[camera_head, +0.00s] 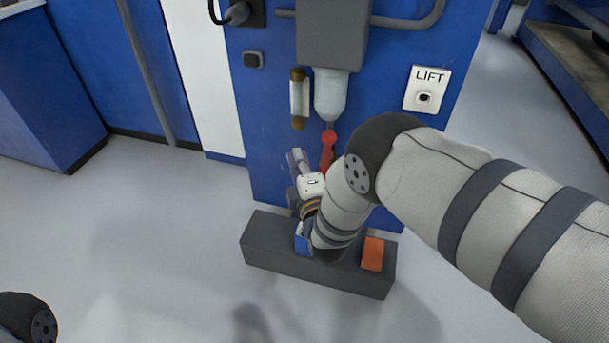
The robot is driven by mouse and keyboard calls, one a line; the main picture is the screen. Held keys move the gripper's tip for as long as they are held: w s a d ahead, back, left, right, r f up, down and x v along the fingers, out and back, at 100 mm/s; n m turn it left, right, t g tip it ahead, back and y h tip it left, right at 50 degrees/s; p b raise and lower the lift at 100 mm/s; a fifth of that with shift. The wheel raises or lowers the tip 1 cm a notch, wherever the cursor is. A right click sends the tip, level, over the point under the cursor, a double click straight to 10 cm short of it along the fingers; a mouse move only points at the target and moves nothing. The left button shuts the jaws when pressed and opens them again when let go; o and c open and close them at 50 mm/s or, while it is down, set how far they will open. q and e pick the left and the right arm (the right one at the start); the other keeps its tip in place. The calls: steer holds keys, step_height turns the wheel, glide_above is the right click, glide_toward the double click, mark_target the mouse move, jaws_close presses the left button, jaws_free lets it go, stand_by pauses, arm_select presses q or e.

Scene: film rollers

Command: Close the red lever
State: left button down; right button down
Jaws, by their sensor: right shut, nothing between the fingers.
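The red lever (328,143) hangs below the pale filter bowl (331,96) on the front of the blue cabinet. It points mostly downward, and my right arm hides its lower part. My right gripper (296,160) is just left of the lever, with its fingers together and nothing held. I cannot tell whether it touches the lever. My left gripper is out of view; only a dark joint of my left arm shows at the bottom left corner.
A LIFT sign (426,88) is at the right. A dark grey block (268,246) with an orange piece (373,254) stands at the cabinet's foot. The left floor is clear.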

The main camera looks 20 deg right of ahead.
mark_target(326, 156)
steer(key=d, duration=0.3)
steer(key=shift+w+d+f, duration=0.1)
steer(key=shift+w+d, duration=0.05)
steer(key=shift+d, duration=0.25)
